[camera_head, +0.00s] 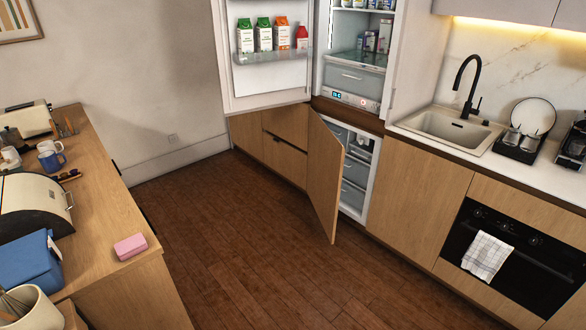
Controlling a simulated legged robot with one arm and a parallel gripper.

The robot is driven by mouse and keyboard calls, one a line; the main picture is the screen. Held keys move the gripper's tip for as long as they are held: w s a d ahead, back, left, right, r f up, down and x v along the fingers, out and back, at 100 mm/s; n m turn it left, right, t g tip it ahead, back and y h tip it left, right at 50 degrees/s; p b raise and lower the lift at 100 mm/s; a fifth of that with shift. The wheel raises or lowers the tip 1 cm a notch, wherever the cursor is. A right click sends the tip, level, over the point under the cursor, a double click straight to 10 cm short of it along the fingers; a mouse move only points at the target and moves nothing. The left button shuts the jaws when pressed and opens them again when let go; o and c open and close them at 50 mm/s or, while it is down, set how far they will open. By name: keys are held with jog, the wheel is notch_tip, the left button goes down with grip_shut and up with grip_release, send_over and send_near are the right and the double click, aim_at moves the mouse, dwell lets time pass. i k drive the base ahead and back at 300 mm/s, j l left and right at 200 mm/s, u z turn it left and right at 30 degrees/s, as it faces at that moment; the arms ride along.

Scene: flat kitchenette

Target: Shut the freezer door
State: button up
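The freezer door (324,178) is a wood-fronted panel low in the middle of the view. It stands open, swung out into the room with its hinge on the left. Behind it, the freezer compartment (358,172) shows white walls and several drawers on its right part; the door hides the rest. Above, the fridge compartment (355,60) is open too, and its white door (268,75) is swung out to the left with cartons on a shelf. My gripper is not in view.
The brown wooden floor (250,265) in front of the freezer is clear. A wooden counter (100,215) with a pink block (130,246) and kitchen items runs along the left. The sink (450,125) and an oven (520,255) with a towel (486,256) line the right.

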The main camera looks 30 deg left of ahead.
aim_at(326, 154)
jog(key=u, duration=1)
jog(key=i+u, duration=0.1)
jog(key=i, duration=1.4)
jog(key=i+u, duration=0.1)
jog(key=i, duration=1.4)
jog(key=l, duration=0.05)
